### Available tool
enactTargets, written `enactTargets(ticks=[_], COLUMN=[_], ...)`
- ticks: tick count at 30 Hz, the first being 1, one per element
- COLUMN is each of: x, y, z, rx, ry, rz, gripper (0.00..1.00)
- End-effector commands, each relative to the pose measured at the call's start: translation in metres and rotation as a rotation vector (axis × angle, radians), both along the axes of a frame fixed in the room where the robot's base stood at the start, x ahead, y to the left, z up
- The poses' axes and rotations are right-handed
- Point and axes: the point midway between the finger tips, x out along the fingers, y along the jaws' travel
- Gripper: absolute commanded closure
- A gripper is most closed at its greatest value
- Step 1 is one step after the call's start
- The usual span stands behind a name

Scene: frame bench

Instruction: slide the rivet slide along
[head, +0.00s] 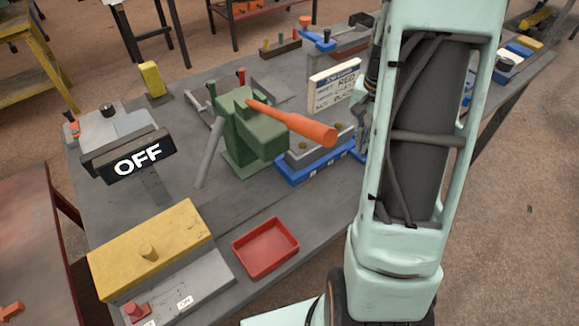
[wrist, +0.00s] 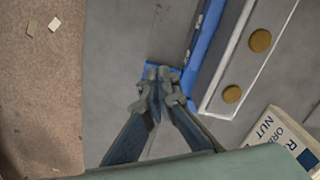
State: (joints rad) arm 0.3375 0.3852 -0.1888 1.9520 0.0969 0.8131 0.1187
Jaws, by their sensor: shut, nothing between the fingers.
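The rivet slide appears to be the grey bar with round brass rivets on a blue base (head: 307,172), beside the green press in the head view. In the wrist view its grey bar (wrist: 240,62) runs diagonally at the upper right, with two brass rivets showing. A small blue piece (wrist: 152,69) sticks out from the base's end at my gripper's tips. My gripper (wrist: 160,84) is shut and empty, its tips over or against that piece; I cannot tell whether they touch. In the head view my arm hides the gripper and the slide's right end.
A white lettered card (head: 334,86) stands behind the slide. The green press (head: 250,135) with an orange handle (head: 300,125) is left of it. A red tray (head: 265,247), a yellow block (head: 150,250) and an OFF sign (head: 138,158) are on the bench. The bench edge is near my gripper.

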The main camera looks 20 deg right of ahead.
Motion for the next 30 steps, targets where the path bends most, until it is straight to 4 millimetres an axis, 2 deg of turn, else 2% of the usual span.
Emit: enactTargets(ticks=[30], x=[0.021], y=[-0.059], z=[0.0], rx=[-0.002], ry=[-0.001], rz=[-0.001], gripper=[1.0])
